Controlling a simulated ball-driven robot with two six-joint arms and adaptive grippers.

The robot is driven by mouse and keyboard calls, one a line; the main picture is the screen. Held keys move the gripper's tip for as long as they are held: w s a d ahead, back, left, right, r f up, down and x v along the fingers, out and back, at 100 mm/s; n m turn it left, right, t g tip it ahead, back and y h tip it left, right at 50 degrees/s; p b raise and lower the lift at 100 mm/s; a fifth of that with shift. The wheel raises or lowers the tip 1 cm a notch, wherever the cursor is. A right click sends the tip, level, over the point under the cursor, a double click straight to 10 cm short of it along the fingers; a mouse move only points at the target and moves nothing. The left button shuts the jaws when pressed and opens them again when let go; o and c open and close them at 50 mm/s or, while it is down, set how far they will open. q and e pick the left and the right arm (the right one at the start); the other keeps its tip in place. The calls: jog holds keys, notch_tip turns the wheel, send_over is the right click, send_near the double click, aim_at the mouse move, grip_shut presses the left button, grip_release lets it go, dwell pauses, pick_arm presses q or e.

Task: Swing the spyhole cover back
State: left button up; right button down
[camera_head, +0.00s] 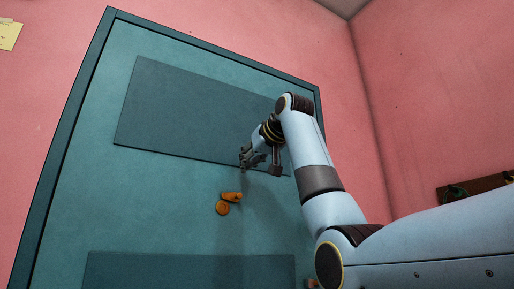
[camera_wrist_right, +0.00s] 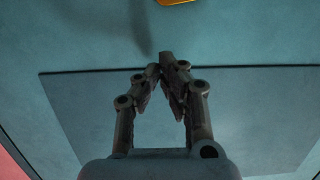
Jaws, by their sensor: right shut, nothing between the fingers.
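The orange spyhole fitting is on the teal door in the head view. It shows as a round piece (camera_head: 222,208) and a longer piece (camera_head: 232,197) at its upper right, touching or overlapping it. I cannot tell for sure which part is the cover. My right gripper (camera_head: 243,156) is shut and empty, above the fitting and apart from it, close to the door. In the right wrist view my fingertips (camera_wrist_right: 161,66) meet in front of the door, and an orange part (camera_wrist_right: 178,1) is cut off by the top edge. My left gripper is out of view.
The teal door (camera_head: 160,210) has a darker raised panel (camera_head: 170,110) above the fitting and another (camera_head: 150,272) below. Pink walls (camera_head: 420,90) surround it. A brown shelf (camera_head: 475,187) is on the right wall. The door surface around the fitting is clear.

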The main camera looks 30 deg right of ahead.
aim_at(233, 196)
jog(key=shift+x, duration=0.95)
notch_tip(233, 196, down, 3)
jog(key=shift+r+p, duration=0.2)
jog(key=shift+p, duration=0.1)
jog(key=shift+f, duration=0.7)
